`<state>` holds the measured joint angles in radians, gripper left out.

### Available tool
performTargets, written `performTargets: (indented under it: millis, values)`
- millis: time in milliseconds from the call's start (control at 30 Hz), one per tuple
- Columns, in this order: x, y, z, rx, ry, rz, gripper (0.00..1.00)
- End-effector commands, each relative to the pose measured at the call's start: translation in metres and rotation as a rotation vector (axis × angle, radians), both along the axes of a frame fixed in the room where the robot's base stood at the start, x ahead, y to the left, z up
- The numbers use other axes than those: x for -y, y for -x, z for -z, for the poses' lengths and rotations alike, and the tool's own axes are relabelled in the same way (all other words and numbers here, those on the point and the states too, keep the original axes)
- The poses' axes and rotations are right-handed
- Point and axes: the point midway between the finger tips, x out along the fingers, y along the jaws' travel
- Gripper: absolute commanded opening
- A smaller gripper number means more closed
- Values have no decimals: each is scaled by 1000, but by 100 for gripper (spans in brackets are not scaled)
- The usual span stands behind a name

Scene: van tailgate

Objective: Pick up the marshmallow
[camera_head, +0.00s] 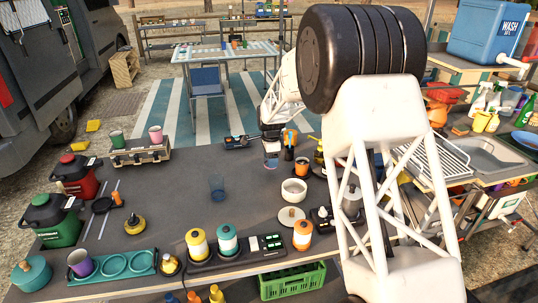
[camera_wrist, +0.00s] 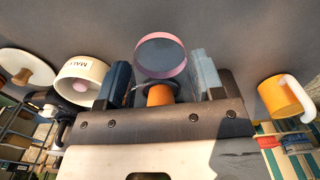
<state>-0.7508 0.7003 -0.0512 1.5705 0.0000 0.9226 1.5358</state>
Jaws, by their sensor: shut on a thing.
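My gripper (camera_wrist: 162,80) has its fingers spread to either side of a clear, pink-rimmed round piece that looks like a tumbler (camera_wrist: 160,54). Its sides meet both fingers. In the head view my gripper (camera_head: 271,146) is over the dark table, with the tumbler (camera_head: 271,162) just below it. An orange piece (camera_wrist: 160,95) shows between the finger bases; I cannot tell what it is. A white pot (camera_wrist: 95,72) with a label partly reading "MALL" is left of the fingers. It also stands in the head view (camera_head: 294,196). Something pale pink seems inside; I cannot confirm a marshmallow.
A pale lid (camera_head: 291,218) lies in front of the pot. An orange mug (camera_wrist: 280,97) stands right of the fingers in the wrist view. A bluish glass (camera_head: 217,188) stands left on the table (camera_head: 180,200). Canisters line the front edge. The table's middle left is clear.

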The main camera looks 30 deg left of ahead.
Motion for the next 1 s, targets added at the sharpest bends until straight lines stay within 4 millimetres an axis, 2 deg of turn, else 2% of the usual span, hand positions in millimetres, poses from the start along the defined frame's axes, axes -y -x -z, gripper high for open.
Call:
performTargets:
  millis: [400, 1000]
  values:
    - [19, 21, -3, 1, -1, 0, 37]
    - [21, 23, -3, 1, -1, 0, 37]
